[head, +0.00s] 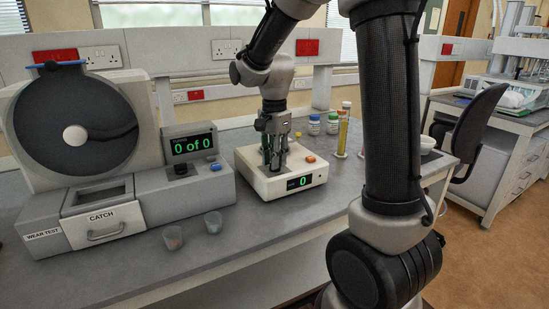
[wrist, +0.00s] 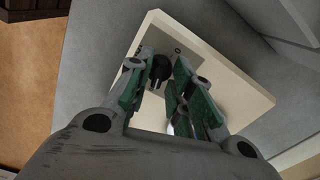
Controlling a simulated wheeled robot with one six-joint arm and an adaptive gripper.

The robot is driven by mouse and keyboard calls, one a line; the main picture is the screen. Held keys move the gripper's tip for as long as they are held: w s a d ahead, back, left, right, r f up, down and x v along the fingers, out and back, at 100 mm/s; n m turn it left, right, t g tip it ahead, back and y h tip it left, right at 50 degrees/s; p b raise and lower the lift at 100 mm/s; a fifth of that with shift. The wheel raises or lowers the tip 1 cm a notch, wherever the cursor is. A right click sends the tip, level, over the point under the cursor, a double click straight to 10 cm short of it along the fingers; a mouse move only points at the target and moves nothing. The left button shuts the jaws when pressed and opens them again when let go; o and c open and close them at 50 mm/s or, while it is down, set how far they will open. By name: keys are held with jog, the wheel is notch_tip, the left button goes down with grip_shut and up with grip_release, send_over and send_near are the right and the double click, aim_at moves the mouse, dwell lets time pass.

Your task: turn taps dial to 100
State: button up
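A cream box (head: 265,187) stands on the bench with a green display (head: 300,182) reading 0 on its front. In the wrist view a black dial (wrist: 161,70) sits on a grey panel of this box (wrist: 245,92); I cannot read any label by it. My gripper (head: 274,163) points down over the box and hides the dial in the head view. In the wrist view my gripper (wrist: 166,64) is open, with its green-padded fingers apart and the dial showing between their tips, nearer the left finger. I cannot tell whether either finger touches it.
An orange button (head: 310,158) is on the box's right. A grey wear-test machine (head: 130,190) reading "0 of 0", with its own black knob (head: 181,169), stands left. Bottles (head: 314,125) and a yellow-filled cylinder (head: 342,138) stand behind right.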

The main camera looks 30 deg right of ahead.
dwell(0.3)
notch_tip(320, 180, up, 12)
dwell(0.4)
dwell(0.4)
jog(key=n+t, duration=0.1)
jog(key=n, duration=1.1)
send_near(280, 174)
jog(key=s+d+r, duration=0.1)
jog(key=s+r, duration=0.2)
jog(key=s, duration=0.2)
jog(key=s+d+n+t, duration=0.2)
jog(key=s+t, duration=0.1)
jog(key=s, duration=1)
jog(key=shift+d+r+n, duration=0.3)
